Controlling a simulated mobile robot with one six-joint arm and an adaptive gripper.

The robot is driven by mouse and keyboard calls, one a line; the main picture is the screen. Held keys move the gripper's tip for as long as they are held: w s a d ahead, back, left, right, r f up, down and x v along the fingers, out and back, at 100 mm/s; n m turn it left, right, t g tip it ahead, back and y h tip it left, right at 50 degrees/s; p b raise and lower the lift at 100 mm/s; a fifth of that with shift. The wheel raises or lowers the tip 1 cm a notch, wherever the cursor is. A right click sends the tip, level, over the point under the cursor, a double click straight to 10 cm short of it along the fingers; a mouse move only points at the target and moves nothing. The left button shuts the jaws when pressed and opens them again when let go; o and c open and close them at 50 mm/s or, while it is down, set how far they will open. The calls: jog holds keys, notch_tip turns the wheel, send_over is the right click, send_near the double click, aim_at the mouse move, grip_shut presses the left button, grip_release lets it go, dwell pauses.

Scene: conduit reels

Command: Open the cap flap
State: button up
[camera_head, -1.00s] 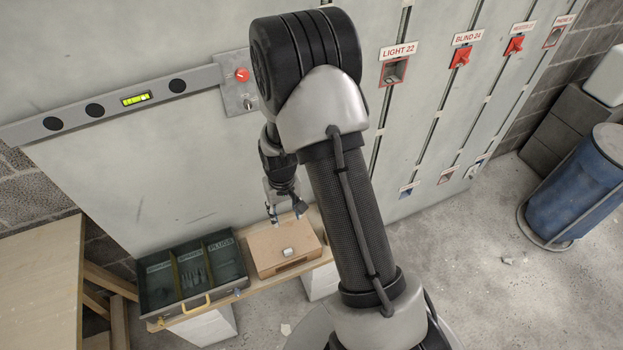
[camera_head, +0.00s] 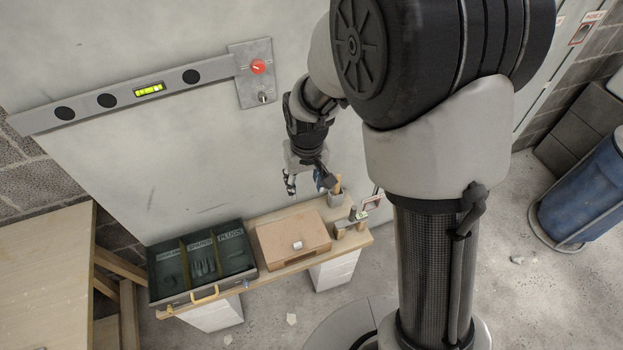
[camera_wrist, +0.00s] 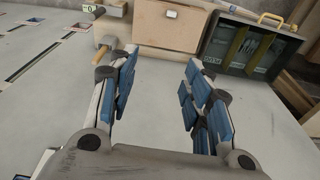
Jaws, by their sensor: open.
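I cannot tell for certain which part is the cap flap. A closed light-brown box (camera_head: 293,243) with a small white catch (camera_head: 297,245) on it sits on the low wooden bench. The box also shows at the top of the wrist view (camera_wrist: 165,32), beyond my fingers. My gripper (camera_head: 307,184) is open and empty, in front of the pale panel and above the bench. In the wrist view my gripper (camera_wrist: 156,65) has its blue-padded fingers wide apart, touching nothing.
A dark divided tray (camera_head: 202,262) with a yellow handle stands left of the box. A holder with a tool (camera_head: 338,192) stands behind the box's right side. A grey level (camera_head: 108,101) and a plate with a red knob (camera_head: 258,67) are on the panel. A blue barrel (camera_head: 590,190) stands right.

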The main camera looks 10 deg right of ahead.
jog(key=shift+r, duration=0.1)
dwell(0.3)
jog(key=s+d+r+t, duration=0.1)
jog(key=s+d+r, duration=0.2)
jog(key=s+r, duration=0.6)
jog(key=s+d+r+m+t, duration=0.1)
jog(key=s+d+r+t, duration=0.1)
jog(key=s+r, duration=0.8)
jog(key=shift+s+d+r, duration=0.3)
jog(key=shift+s+d, duration=0.35)
jog(key=shift+s, duration=0.05)
jog(key=shift+s+d, duration=0.1)
jog(key=shift+s, duration=0.45)
jog(key=shift+c, duration=1.4)
jog(key=shift+w, duration=0.15)
